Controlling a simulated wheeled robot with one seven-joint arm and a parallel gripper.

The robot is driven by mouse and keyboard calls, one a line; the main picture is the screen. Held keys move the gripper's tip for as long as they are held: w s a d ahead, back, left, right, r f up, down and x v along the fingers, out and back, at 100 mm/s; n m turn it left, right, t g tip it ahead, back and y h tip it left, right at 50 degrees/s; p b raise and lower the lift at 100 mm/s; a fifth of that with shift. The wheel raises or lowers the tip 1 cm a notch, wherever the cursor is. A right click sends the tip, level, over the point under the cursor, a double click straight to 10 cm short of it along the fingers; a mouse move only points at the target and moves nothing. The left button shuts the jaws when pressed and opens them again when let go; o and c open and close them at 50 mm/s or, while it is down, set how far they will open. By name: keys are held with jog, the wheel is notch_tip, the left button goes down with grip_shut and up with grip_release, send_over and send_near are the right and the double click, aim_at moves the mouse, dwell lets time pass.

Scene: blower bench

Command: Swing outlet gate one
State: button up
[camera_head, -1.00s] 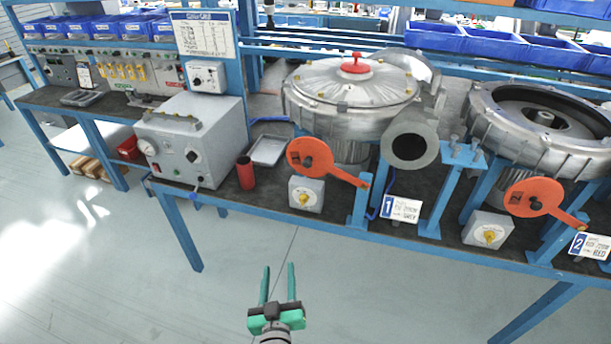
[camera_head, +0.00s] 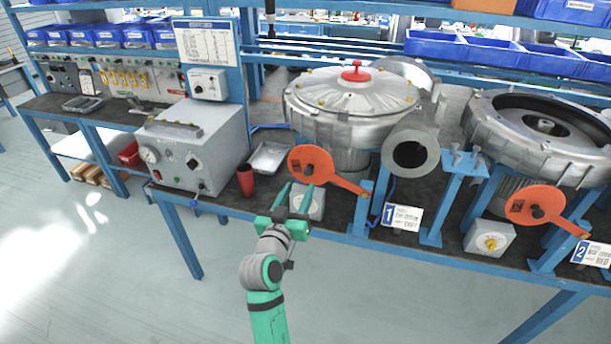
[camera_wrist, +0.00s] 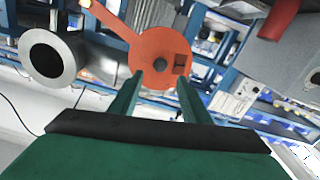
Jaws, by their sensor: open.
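My gripper (camera_head: 293,197) has green fingers, open and empty, just in front of the disc's lower left in the head view. In the wrist view the disc (camera_wrist: 160,45) lies ahead, with the open fingertips (camera_wrist: 160,77) on either side of its lower part. I cannot tell if they touch it.
A second orange gate (camera_head: 533,205) stands at the right by the "2" card. A grey box with a knob (camera_head: 312,203) is partly hidden behind my gripper. A red cup (camera_head: 245,181) and a grey instrument (camera_head: 192,150) stand left. The floor in front is clear.

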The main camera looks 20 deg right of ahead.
aim_at(307, 172)
jog(key=x, duration=0.7)
jog(key=shift+w+d, duration=0.2)
jog(key=shift+w, duration=0.15)
jog(key=shift+d, duration=0.1)
jog(key=shift+s, duration=0.1)
jog(key=shift+c, duration=1.1)
grip_shut()
